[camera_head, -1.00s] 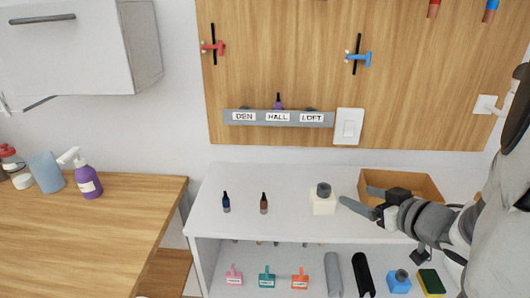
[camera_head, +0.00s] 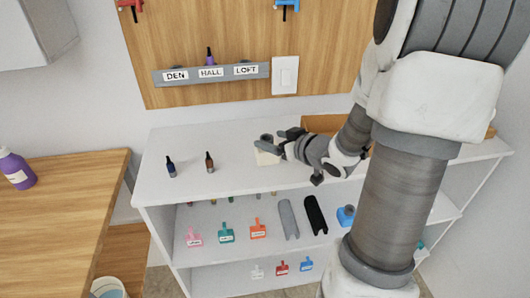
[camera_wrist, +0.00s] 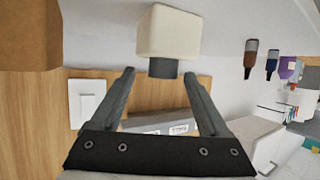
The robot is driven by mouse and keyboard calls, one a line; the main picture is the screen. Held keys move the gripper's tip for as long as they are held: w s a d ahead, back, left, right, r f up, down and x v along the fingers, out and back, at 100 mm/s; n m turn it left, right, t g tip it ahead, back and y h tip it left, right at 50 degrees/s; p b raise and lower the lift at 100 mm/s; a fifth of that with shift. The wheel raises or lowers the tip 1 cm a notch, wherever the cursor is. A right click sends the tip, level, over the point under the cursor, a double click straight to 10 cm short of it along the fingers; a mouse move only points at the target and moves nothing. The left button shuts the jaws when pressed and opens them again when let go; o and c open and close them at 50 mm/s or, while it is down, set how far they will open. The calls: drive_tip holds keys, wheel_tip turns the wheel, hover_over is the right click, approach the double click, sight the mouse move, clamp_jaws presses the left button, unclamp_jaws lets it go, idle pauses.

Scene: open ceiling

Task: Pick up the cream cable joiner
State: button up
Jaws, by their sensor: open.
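The cream cable joiner, a cream block (camera_head: 268,159) with a dark grey round end, stands on the white shelf top. My gripper (camera_head: 277,142) is beside it and partly hides it in the head view. In the wrist view the cream block (camera_wrist: 169,32) shows at the top, its grey end (camera_wrist: 163,68) pointing toward my gripper (camera_wrist: 159,75). The two fingers are apart, one on either side of the grey end. Their tips are near it, with gaps visible; I cannot tell the exact depth.
A brown open box (camera_head: 322,124) is behind my arm. A labelled rail (camera_head: 212,73) and light switch (camera_head: 285,75) are behind. Lower shelves hold small coloured items.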

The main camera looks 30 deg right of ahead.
sight(264, 139)
drive_tip(key=x, duration=0.2)
drive_tip(key=b+x, duration=0.1)
drive_tip(key=x, duration=0.1)
drive_tip(key=shift+w+a+f, duration=0.25)
drive_tip(key=shift+a+f, duration=0.05)
drive_tip(key=shift+f, duration=0.05)
drive_tip(key=shift+w+f+b, duration=0.1)
drive_tip(key=shift+w+b, duration=0.2)
drive_tip(key=shift+w, duration=0.15)
clamp_jaws()
